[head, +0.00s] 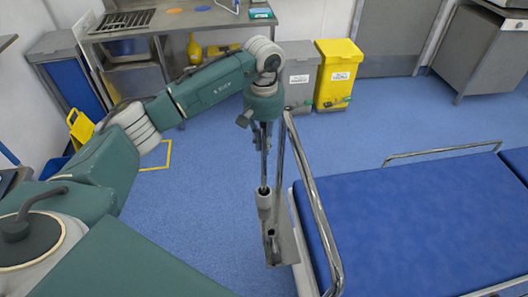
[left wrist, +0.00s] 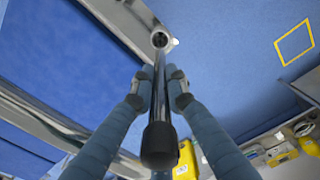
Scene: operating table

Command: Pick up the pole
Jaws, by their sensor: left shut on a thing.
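The pole is a thin dark metal rod (head: 264,172) that stands about upright at the near left corner of the blue operating table. My left gripper (head: 264,143) points down from above and is shut on it. In the left wrist view the pole (left wrist: 159,105) runs between the two fingers of my left gripper (left wrist: 158,92), with its black rounded end (left wrist: 159,146) close to the camera. Its far end points at a round socket (left wrist: 160,39) on the table frame. I cannot tell how deep it sits there. My right gripper is not in view.
The blue operating table (head: 420,225) has a metal side rail (head: 318,215) just right of the pole. A yellow bin (head: 338,75) and a grey bin (head: 298,76) stand behind. A steel counter (head: 165,20) is at the back left.

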